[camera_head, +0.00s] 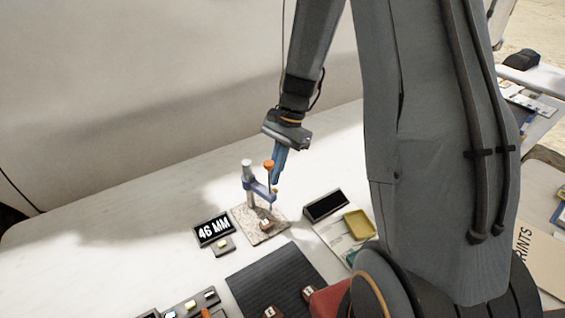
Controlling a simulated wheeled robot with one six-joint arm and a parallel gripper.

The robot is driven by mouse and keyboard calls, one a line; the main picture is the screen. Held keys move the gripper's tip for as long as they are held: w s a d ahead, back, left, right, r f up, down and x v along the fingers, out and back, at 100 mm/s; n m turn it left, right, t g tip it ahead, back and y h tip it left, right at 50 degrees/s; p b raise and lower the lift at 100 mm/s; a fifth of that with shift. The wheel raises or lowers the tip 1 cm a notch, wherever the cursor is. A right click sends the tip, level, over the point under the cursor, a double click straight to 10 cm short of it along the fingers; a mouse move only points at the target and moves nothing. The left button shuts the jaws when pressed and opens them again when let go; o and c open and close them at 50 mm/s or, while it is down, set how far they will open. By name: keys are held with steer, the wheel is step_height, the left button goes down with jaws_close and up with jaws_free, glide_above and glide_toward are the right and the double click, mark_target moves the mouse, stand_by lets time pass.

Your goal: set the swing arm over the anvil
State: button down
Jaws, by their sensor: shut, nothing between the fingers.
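A small measuring stand holds a post (248,172) with a blue-grey swing arm (257,188) reaching out to the right. An orange knob (269,163) tops a thin rod by the arm's outer end. The stand rests on a speckled stone base (248,236). A small brown block (267,226) sits on the base below the arm; I cannot tell the anvil apart from it. My gripper (276,180) is shut and points down just right of the knob, close to the arm's outer end. I cannot tell whether it touches.
A display reading 46 MM (213,230) stands left of the base. A dark-screened device (326,204) and a yellow tray (359,224) lie to the right. A dark mat (262,277) with small brown blocks is in front. The white table is clear at the left.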

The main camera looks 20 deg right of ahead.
steer(key=shift+s+a, duration=0.1)
steer(key=shift+a, duration=0.1)
steer(key=shift+s+a+r+m+t+p, duration=0.1)
steer(key=shift+s+a+m+t+p, duration=0.1)
steer(key=shift+s+a+m+p, duration=0.3)
steer(key=shift+s+a+m+t+p, duration=0.1)
steer(key=shift+s+m+t+p, duration=0.15)
steer(key=shift+m+p, duration=0.45)
stand_by(0.5)
